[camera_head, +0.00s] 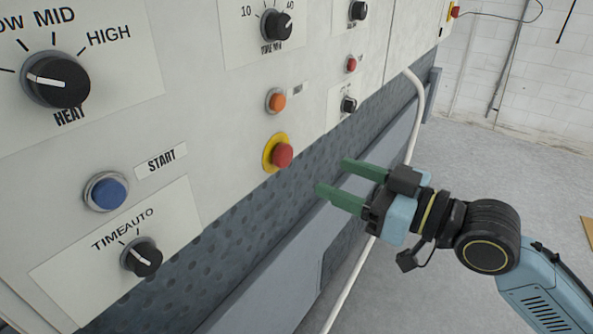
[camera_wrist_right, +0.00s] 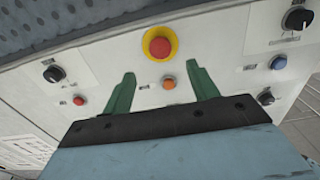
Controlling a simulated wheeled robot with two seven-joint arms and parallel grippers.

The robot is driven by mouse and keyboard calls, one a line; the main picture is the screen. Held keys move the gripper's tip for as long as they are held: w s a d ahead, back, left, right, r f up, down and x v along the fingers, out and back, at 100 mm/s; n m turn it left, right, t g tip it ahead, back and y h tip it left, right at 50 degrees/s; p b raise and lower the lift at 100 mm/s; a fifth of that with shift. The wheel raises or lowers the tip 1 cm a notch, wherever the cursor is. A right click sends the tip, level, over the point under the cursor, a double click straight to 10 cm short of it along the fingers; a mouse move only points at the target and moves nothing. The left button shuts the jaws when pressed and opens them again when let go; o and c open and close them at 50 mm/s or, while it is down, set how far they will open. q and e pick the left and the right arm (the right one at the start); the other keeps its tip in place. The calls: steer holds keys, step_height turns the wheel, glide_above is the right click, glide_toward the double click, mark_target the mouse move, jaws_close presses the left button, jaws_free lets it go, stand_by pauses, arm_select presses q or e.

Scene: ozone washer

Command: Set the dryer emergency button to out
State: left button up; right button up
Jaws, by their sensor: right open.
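The emergency button is a red mushroom knob on a yellow ring (camera_head: 281,156), low on the white panel in the head view. In the right wrist view the red button (camera_wrist_right: 160,46) shows beyond the fingertips, a little above the gap between them. My right gripper (camera_head: 331,176) has green fingers and is open and empty, to the right of the button and slightly lower in the head view. The fingers are apart from the button. I cannot tell whether the button is pressed in or out. My left gripper is not in view.
An orange button (camera_head: 277,102) sits just above the emergency button. A blue start button (camera_head: 109,192), a heat knob (camera_head: 58,82) and a time/auto knob (camera_head: 142,257) are to the left. A white hose (camera_head: 417,110) runs down behind my right gripper. Grey floor is open at right.

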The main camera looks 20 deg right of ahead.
mark_target(287, 157)
steer(key=b+x, duration=0.1)
steer(key=x, duration=0.6)
steer(key=shift+w+a+r, duration=0.15)
steer(key=shift+w, duration=0.05)
steer(key=shift+x, duration=0.75)
